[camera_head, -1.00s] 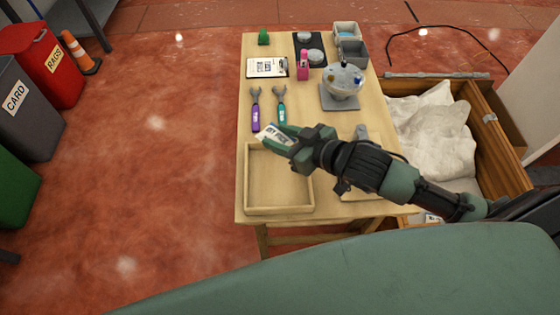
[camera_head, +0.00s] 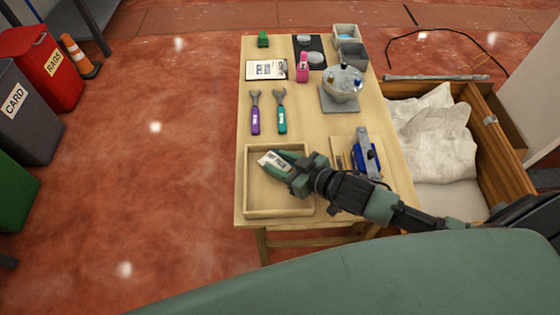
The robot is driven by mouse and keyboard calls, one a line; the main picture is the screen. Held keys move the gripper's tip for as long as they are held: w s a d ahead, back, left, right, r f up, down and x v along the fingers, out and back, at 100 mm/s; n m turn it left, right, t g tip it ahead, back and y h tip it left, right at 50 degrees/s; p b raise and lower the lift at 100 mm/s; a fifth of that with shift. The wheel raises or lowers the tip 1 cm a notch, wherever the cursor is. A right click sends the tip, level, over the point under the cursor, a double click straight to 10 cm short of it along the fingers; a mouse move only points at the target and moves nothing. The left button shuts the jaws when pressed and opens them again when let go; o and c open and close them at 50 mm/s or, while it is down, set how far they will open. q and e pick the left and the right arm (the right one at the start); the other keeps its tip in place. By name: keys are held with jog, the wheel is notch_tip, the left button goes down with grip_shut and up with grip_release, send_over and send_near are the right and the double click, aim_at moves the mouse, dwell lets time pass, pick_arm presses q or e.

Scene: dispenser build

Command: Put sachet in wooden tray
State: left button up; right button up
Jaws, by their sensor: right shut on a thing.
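The wooden tray (camera_head: 265,211) is a shallow square box at the near left corner of the wooden table. My right gripper (camera_head: 277,164) is over the upper part of the tray. It is shut on the sachet (camera_head: 271,160), a small pale packet with dark print that sticks out between the fingers. The sachet appears above or inside the tray; its exact height over the tray floor cannot be told. The gripper and wrist hide part of the tray's right side. My left gripper is not in view.
Purple (camera_head: 255,114) and teal (camera_head: 281,113) tools lie behind the tray. A blue device (camera_head: 366,155) is to the right of my gripper. A wooden crate (camera_head: 508,150) adjoins the table.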

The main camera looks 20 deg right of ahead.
jog(key=o, duration=1.4)
jog(key=shift+f, duration=0.1)
jog(key=shift+c, duration=0.2)
jog(key=v, duration=1.2)
